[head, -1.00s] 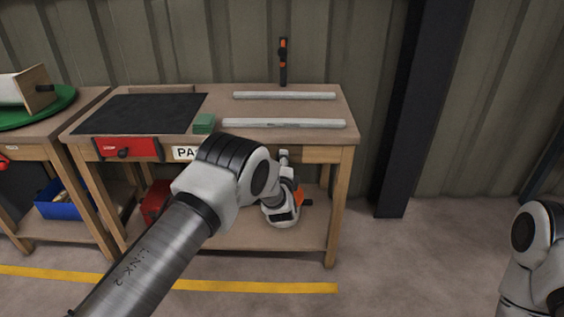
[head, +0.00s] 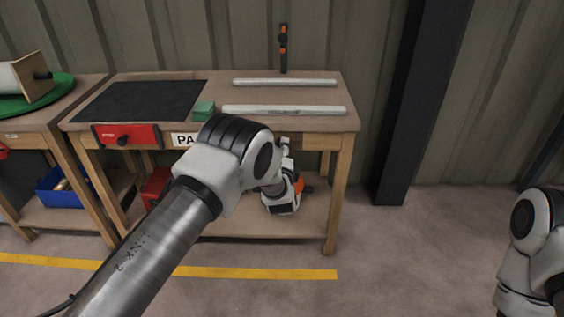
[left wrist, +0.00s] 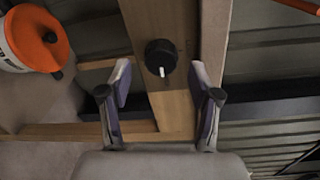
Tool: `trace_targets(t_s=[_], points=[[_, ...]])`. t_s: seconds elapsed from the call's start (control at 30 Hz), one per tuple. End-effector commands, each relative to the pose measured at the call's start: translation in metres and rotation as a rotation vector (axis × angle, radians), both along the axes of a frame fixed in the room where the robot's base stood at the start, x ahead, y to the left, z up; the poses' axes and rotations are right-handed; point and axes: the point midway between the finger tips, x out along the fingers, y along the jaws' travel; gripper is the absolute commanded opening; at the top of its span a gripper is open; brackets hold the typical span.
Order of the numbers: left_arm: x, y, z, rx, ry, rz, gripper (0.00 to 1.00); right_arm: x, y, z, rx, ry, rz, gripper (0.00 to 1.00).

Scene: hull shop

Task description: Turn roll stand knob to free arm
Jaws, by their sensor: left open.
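In the left wrist view a round black knob (left wrist: 161,57) with a white mark sits on a wooden bench part. My open left gripper (left wrist: 161,76) has one finger on each side of the line to the knob; the knob shows just beyond the fingertips, and no contact is visible. In the head view my left arm hides that knob and most of the gripper. At the far left of the head view, a wooden upright (head: 28,83) carries a pale roll (head: 8,77) and a black knob (head: 43,74). My right gripper is out of view.
The workbench (head: 340,118) holds a black mat (head: 140,100), a green block (head: 203,110) and two pale bars (head: 285,82). A red panel (head: 145,134) with a black knob is on its front. An orange-topped pot (left wrist: 35,40) is beside the gripper. Floor right of the bench is clear.

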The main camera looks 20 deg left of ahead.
Motion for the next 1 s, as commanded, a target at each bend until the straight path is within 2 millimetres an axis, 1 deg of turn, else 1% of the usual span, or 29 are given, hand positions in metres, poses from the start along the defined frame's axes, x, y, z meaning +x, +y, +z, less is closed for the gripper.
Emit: trace_targets(t_s=[0.2,0.3,0.4,0.53,0.9,0.97,1.0], points=[[-0.054,-0.017,0.002,0.004,0.004,-0.003,0.63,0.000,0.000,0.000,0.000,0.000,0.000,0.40],[-0.076,-0.023,0.003,0.004,0.003,-0.003,0.63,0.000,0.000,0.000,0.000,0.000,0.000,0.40],[-0.091,-0.027,0.004,0.003,0.003,-0.003,0.63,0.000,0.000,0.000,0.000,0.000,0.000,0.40],[-0.099,-0.029,0.004,0.002,0.001,-0.001,0.63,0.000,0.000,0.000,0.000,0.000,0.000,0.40],[-0.099,-0.029,0.004,0.002,0.002,-0.001,0.63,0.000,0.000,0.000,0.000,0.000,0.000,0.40],[-0.101,-0.027,-0.002,0.000,0.011,0.002,0.63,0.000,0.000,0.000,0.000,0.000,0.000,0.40],[-0.103,-0.021,-0.010,-0.005,0.023,0.013,0.63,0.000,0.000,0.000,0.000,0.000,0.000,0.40]])
